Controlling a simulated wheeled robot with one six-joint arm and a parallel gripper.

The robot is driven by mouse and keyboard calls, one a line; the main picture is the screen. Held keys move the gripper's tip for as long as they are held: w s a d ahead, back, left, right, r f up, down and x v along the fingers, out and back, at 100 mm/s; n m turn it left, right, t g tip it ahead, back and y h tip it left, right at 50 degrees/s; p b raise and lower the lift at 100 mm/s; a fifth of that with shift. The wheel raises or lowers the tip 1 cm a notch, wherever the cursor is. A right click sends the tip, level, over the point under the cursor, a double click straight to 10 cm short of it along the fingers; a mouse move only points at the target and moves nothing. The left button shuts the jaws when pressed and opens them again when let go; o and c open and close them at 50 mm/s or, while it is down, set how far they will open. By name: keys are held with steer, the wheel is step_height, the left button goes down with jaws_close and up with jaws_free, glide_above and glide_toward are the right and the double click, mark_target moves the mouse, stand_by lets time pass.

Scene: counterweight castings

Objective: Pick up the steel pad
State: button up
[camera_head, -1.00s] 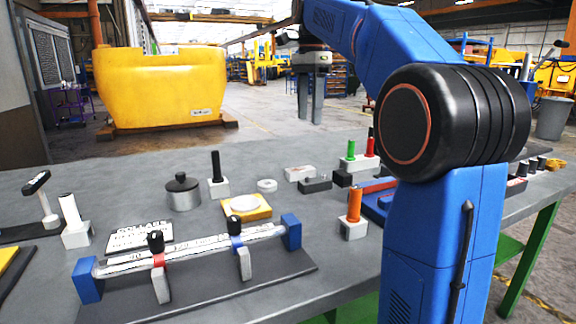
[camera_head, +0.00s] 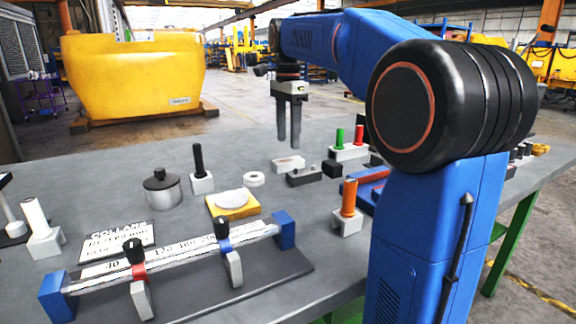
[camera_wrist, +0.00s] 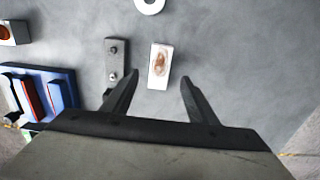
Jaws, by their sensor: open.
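My gripper (camera_head: 289,144) hangs above the table, pointing down, open and empty. A small pale rectangular block (camera_head: 288,163) with a brownish patch on top looks like the steel pad, though no label confirms it. In the head view it lies flat on the table just below the fingertips. In the wrist view the same block (camera_wrist: 160,66) appears between and slightly beyond the two open fingertips (camera_wrist: 160,78), clear of both. Its whole top is visible there. The fingers do not appear to touch it.
A dark bar with two knobs (camera_wrist: 115,68) lies close to the block's left in the wrist view. A white ring (camera_head: 254,179) lies nearby. A black block (camera_head: 332,169) and a stand with green and red handles (camera_head: 349,152) are to the right. Bare table lies behind.

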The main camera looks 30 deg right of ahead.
mark_target(288, 160)
steer(key=shift+f, duration=3.35)
jaws_close()
